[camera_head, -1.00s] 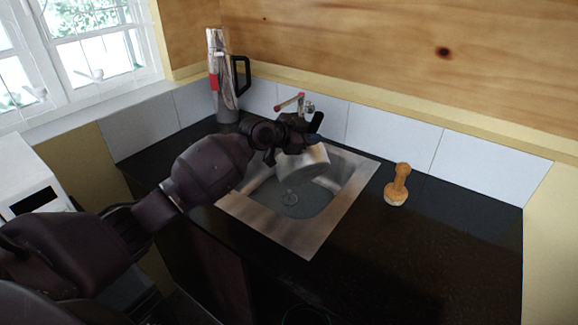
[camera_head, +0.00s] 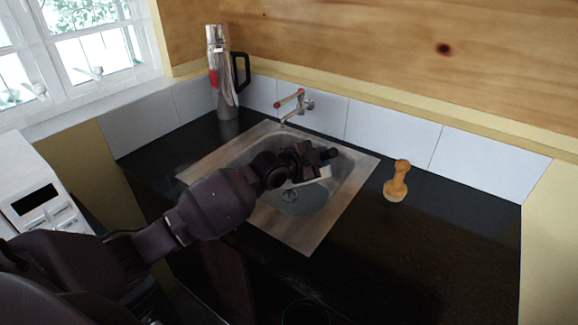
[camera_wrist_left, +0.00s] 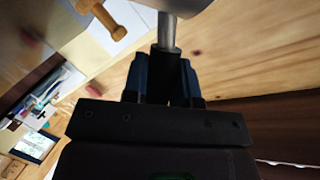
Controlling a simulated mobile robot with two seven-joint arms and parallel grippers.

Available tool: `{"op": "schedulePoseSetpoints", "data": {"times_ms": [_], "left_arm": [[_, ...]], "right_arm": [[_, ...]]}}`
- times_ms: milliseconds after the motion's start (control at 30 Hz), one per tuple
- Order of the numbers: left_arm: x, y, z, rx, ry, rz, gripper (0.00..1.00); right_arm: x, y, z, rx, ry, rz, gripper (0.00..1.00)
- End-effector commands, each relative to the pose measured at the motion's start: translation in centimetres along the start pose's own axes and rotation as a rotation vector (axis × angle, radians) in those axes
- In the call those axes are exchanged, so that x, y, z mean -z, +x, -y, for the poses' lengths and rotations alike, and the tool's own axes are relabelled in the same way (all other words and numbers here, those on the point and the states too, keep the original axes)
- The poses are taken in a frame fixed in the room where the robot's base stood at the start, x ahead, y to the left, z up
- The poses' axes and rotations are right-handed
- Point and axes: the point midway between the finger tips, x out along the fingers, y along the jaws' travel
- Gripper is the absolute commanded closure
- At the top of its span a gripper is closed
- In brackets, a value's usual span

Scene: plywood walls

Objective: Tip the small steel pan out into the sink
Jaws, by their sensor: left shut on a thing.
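My left gripper (camera_head: 322,158) is over the right part of the sink (camera_head: 290,235), a steel basin set in the dark counter. It is shut on the handle of the small steel pan (camera_head: 325,171), which is mostly hidden behind the gripper in the head view. My right gripper is not in view.
A tap (camera_head: 293,102) stands at the wall behind the sink. A wooden-handled brush (camera_head: 397,182) stands on the counter right of it. A tall steel flask (camera_head: 222,75) stands at the back left. The counter (camera_head: 430,240) at front right is clear.

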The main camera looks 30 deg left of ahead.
Motion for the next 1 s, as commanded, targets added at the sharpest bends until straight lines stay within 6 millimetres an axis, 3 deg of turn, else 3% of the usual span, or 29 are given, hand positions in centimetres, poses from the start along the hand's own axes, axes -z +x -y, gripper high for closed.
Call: {"op": "schedulePoseSetpoints", "data": {"times_ms": [433, 1000], "left_arm": [[0.5, -0.2, -5.0, 0.064, 0.169, -0.003, 1.00], [2.5, -0.9, -9.9, 0.162, 0.436, -0.003, 1.00]], "right_arm": [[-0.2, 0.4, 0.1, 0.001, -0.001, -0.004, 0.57], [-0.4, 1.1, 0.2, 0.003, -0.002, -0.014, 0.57]]}}
